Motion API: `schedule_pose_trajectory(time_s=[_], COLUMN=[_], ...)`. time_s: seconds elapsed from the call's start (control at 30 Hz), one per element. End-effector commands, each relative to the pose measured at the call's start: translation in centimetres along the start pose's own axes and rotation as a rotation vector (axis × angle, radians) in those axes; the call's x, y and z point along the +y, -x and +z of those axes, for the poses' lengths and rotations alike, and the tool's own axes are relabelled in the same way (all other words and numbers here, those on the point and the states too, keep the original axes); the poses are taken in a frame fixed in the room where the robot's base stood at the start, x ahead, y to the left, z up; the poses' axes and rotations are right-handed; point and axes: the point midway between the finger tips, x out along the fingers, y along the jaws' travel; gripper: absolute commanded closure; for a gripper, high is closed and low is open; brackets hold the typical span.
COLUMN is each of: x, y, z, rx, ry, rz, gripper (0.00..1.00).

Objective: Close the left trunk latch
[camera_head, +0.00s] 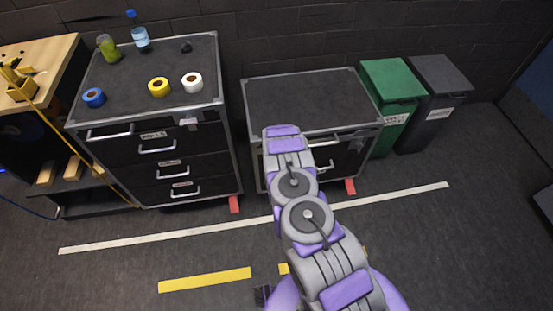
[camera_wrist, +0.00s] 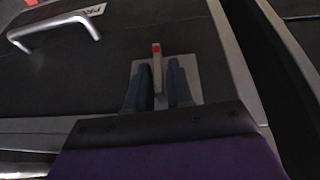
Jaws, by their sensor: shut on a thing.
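The trunk (camera_head: 315,95) is a dark box with grey metal edges, standing against the wall in the head view. My arm reaches over its front left part and hides the left latch and my fingertips there. In the wrist view, the latch (camera_wrist: 156,58) is a slim metal lever with a red mark on a pale plate (camera_wrist: 192,84). My gripper (camera_wrist: 157,82) has its two dark fingers on either side of the lever, shut on it. Another latch (camera_head: 361,143) shows on the trunk's front right in the head view.
A drawer cabinet (camera_head: 150,120) with tape rolls and bottles on top stands left of the trunk. Green (camera_head: 392,85) and dark grey (camera_head: 440,85) bins stand to its right. A metal handle (camera_wrist: 55,28) is beside the latch.

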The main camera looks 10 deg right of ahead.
Motion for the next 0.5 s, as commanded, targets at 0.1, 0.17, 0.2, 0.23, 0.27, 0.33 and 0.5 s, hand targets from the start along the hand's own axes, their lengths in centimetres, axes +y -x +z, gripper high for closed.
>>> schedule_pose_trajectory(time_s=[0.1,0.17,0.2,0.23,0.27,0.33,0.5], x=[-0.35,-0.31,-0.38,-0.37,-0.34,-0.42,-0.48], y=[0.13,0.14,0.17,0.17,0.18,0.12,0.05], z=[0.04,0.03,-0.04,-0.1,-0.12,-0.06,-0.06], rx=[-0.001,-0.002,-0.001,0.001,0.002,0.002,0.002], ry=[0.017,0.021,0.026,0.028,0.03,0.039,0.055], rz=[0.026,0.04,0.049,0.056,0.063,0.08,0.121], gripper=[1.0,1.0,1.0,1.0,1.0,1.0,1.0])
